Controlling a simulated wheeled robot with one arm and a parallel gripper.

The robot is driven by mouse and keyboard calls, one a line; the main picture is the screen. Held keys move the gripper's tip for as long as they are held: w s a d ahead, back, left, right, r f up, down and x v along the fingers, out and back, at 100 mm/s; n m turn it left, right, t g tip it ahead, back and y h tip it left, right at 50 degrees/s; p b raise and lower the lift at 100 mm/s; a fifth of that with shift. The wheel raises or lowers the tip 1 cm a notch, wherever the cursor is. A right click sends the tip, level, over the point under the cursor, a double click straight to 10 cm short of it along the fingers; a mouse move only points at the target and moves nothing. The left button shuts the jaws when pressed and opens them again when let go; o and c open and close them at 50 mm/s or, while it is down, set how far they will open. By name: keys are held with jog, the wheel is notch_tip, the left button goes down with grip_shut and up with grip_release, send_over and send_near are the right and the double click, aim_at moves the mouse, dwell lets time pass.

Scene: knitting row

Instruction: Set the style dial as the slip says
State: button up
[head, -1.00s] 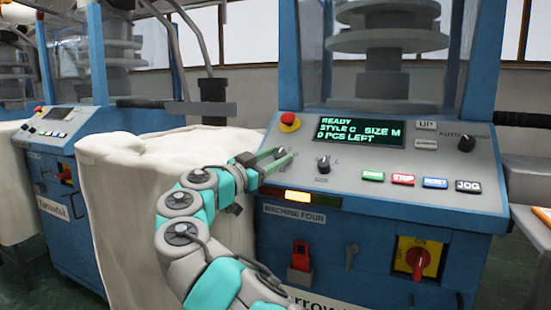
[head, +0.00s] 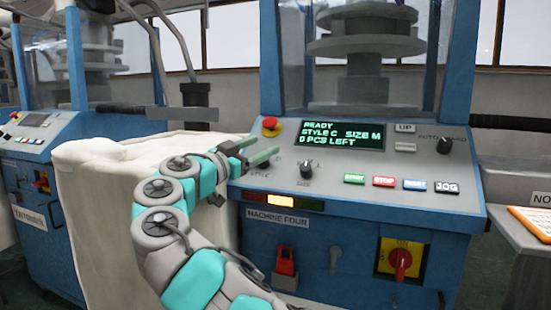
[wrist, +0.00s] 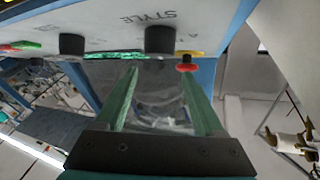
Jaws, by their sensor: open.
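The style dial (wrist: 160,40) is a dark round knob beside the "STYLE" lettering in the wrist view. My gripper (wrist: 160,72) is open; its two green fingers point at the panel, with the dial ahead of the gap and apparently nothing held. Whether a finger touches the dial I cannot tell. The screen (head: 341,135) reads READY, STYLE C, SIZE M, 0 PCS LEFT. No readable slip shows; an orange-edged sheet (head: 534,222) lies at the right edge.
The size knob (head: 306,169) stands just right of my gripper; a red stop button (head: 270,126) is behind it. Coloured push buttons (head: 384,181) and another knob (head: 444,145) are further right. A white cloth-like bin (head: 100,205) stands left of the machine, beside my arm.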

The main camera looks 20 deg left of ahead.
jog(key=shift+s+d+b, duration=0.25)
jog(key=shift+s+b, duration=0.1)
jog(key=shift+s, duration=0.15)
jog(key=shift+s+d+b, duration=0.25)
jog(key=shift+s+b, duration=0.1)
jog(key=shift+s, duration=0.1)
jog(key=s+d+r+b, duration=0.1)
jog(key=s+d+b, duration=0.6)
jog(key=s+b, duration=0.3)
jog(key=shift+s+r, duration=0.15)
jog(key=shift+s, duration=0.5)
